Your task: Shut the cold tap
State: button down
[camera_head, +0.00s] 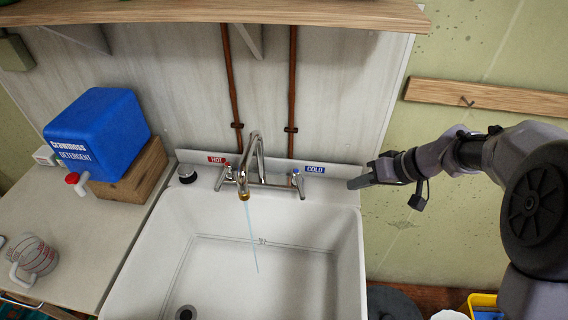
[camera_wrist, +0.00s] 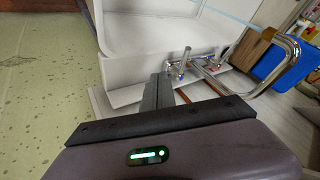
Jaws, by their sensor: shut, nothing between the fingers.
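The cold tap handle (camera_head: 297,180) is a metal lever with a blue-marked top, at the right end of the faucet (camera_head: 253,160), beside a blue COLD label (camera_head: 315,169). The hot tap handle (camera_head: 228,175) is at the left by a red HOT label. A thin stream of water (camera_head: 251,235) falls from the spout into the white sink (camera_head: 345,225). My gripper (camera_head: 352,184) is shut and empty, to the right of the cold handle and apart from it. In the wrist view the gripper (camera_wrist: 157,82) points toward the cold handle (camera_wrist: 183,62), with the faucet behind.
A blue detergent jug (camera_head: 98,130) with a red spigot stands on a wooden block (camera_head: 135,180) at the left. A measuring jug (camera_head: 35,257) stands on the left counter. A shelf (camera_head: 210,12) overhangs the back. A hook rail (camera_head: 490,98) is on the right wall.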

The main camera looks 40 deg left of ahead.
aim_at(299, 184)
jog(key=s+a+f+b, duration=0.3)
jog(key=a+f, duration=0.3)
jog(key=a, duration=0.3)
jog(key=shift+s+a+f+b, duration=0.3)
jog(key=shift+s+f+b, duration=0.1)
jog(key=shift+b, duration=0.15)
jog(key=shift+w, duration=0.1)
